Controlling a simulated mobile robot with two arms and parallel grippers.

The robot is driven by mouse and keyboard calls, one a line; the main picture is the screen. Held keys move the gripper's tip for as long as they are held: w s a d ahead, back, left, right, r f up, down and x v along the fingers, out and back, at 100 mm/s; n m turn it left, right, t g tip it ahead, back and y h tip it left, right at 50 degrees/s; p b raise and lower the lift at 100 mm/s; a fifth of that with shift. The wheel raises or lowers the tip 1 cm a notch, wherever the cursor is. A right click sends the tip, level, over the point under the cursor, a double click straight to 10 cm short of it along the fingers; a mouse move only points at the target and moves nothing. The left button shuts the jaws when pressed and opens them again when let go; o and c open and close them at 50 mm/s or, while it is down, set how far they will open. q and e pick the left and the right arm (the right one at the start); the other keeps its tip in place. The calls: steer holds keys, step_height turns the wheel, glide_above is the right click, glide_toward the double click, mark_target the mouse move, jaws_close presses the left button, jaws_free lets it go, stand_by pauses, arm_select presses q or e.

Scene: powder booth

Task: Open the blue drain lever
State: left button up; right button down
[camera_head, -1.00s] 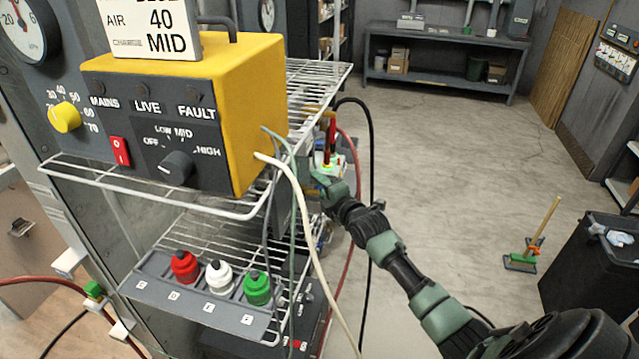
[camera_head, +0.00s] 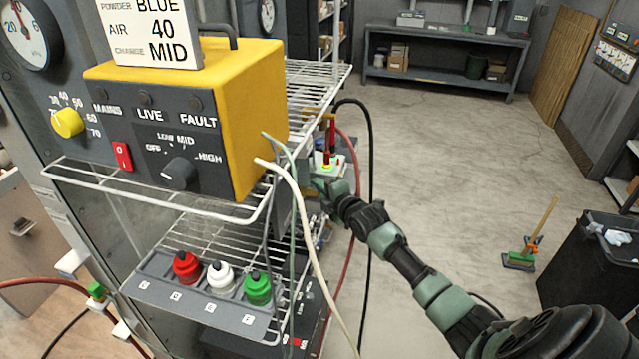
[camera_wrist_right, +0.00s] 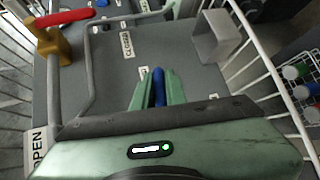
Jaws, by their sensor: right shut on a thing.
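In the right wrist view, the blue drain lever (camera_wrist_right: 158,87) stands between the two green fingers of my right gripper (camera_wrist_right: 157,84). The fingers are shut on it from both sides. Its lower end and pivot are hidden by the gripper body. An OPEN label (camera_wrist_right: 38,152) is at the lower left and a CLOSED label (camera_wrist_right: 126,44) is above the fingers. In the head view my right gripper (camera_head: 318,186) reaches in beside the wire rack, and the blue lever cannot be made out there. My left gripper is not in view.
A red lever (camera_wrist_right: 65,18) on a brass valve (camera_wrist_right: 46,42) is at the upper left of the wrist view. White rack wires (camera_wrist_right: 262,70) and a grey bracket (camera_wrist_right: 215,38) lie to the right. Cables hang beside the yellow control box (camera_head: 255,110). Open floor (camera_head: 450,160) lies right.

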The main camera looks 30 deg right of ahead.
steer(key=shift+f+m+g+y+p, duration=0.1)
steer(key=shift+m+g+y+p, duration=0.2)
steer(key=shift+m+g+p, duration=0.25)
steer(key=shift+f+g, duration=0.2)
steer(key=shift+g, duration=0.15)
steer(key=shift+s+f+m+g+y, duration=0.1)
steer(key=shift+f+m+g+y, duration=0.1)
steer(key=shift+m+g+y, duration=0.15)
steer(key=shift+s+a+f+m+g+y+b, duration=0.4)
steer(key=shift+m+g+y+b, duration=0.65)
steer(key=shift+b, duration=0.5)
steer(key=shift+s+a+f+m+g+y+b, duration=0.35)
steer(key=shift+a+m+g+y+b, duration=0.3)
steer(key=shift+g+y+b, duration=0.8)
steer(key=shift+s+a+f+m+g+y+b, duration=0.35)
steer(key=shift+m+g+y+b, duration=0.6)
steer(key=shift+b, duration=0.75)
steer(key=c, duration=1.5)
jaws_free()
steer(key=shift+o, duration=0.2)
